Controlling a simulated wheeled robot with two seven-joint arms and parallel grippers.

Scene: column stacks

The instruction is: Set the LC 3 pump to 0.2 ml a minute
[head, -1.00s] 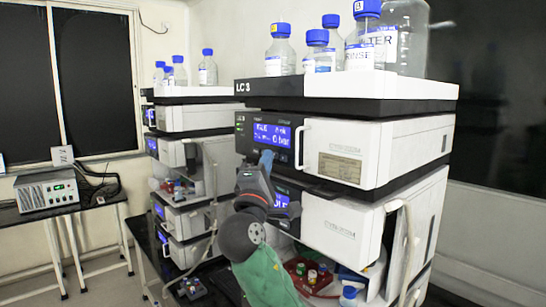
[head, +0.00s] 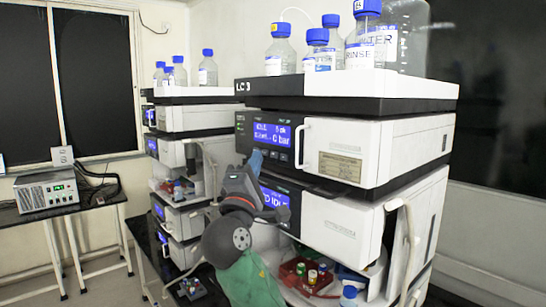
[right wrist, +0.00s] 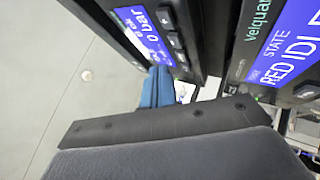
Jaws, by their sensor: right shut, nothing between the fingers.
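The LC 3 stack carries its label (head: 243,87) on the top tray. The pump module's blue display (head: 272,133) shows small text with "IDLE" and a bar reading; the flow value is too small to read. In the right wrist view this display (right wrist: 145,32) reads "0 bar", with a column of dark buttons (right wrist: 176,42) beside it. My right gripper (head: 254,162) is shut and empty, its blue fingertips just below the pump display's lower left. The fingertips (right wrist: 158,88) also show near the panel's edge; whether they touch it is unclear. My left gripper is not in view.
Below, another module's display (head: 275,199) reads "IDLE", partly hidden by my arm. A white door handle (head: 299,147) juts out right of the pump display. Blue-capped bottles (head: 279,50) stand on top. A second stack (head: 180,150) stands behind to the left.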

